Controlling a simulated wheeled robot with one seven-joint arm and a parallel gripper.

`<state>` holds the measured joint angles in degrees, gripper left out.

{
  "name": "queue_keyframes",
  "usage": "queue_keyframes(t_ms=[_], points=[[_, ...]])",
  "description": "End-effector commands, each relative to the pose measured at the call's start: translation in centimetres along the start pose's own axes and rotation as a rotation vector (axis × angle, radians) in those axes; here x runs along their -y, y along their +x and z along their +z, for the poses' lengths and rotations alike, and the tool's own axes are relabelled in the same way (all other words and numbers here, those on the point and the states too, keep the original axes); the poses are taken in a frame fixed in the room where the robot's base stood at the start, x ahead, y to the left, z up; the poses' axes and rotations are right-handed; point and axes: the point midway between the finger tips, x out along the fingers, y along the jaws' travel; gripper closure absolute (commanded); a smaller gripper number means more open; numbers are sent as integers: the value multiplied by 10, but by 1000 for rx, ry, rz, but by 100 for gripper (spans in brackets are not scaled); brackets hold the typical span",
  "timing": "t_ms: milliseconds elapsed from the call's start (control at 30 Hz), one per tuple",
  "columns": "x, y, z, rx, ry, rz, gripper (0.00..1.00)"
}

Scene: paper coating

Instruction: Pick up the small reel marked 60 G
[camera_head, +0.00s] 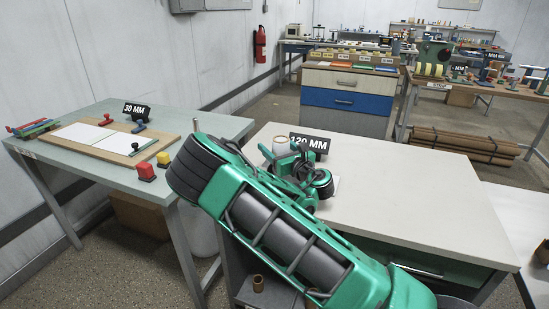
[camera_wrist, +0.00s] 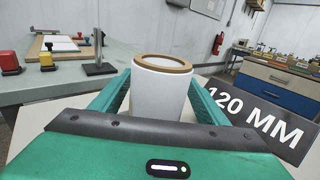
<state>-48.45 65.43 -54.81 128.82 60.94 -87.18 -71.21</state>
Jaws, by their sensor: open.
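A white paper reel (camera_wrist: 160,92) with a brown core ring on top stands upright in the middle of the wrist view. My gripper (camera_wrist: 160,100) is open, with one green finger on each side of the reel. I cannot tell whether the fingers touch it. No 60 G marking is readable on the side I see. In the head view, the reel (camera_head: 281,147) stands on the pale table (camera_head: 430,210), partly hidden by my gripper (camera_head: 290,165).
A black 120 MM sign (camera_head: 309,144) stands right behind the reel. On the left table (camera_head: 90,173) are a 30 MM sign (camera_head: 137,111), a board with white sheets (camera_head: 92,135), and red (camera_head: 146,171) and yellow (camera_head: 163,158) blocks. The right of the pale table is clear.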

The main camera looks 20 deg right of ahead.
Motion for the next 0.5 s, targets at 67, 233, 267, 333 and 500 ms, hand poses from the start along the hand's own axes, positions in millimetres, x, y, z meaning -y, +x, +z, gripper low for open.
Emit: queue_keyframes(t_ms=[67, 233, 267, 333, 500], points=[[-3, 1, 0, 0, -1, 3, 32], [-5, 1, 0, 0, -1, 6, 65], [-5, 1, 0, 0, -1, 6, 72], [-6, 1, 0, 0, -1, 7, 77], [-6, 1, 0, 0, -1, 7, 81]])
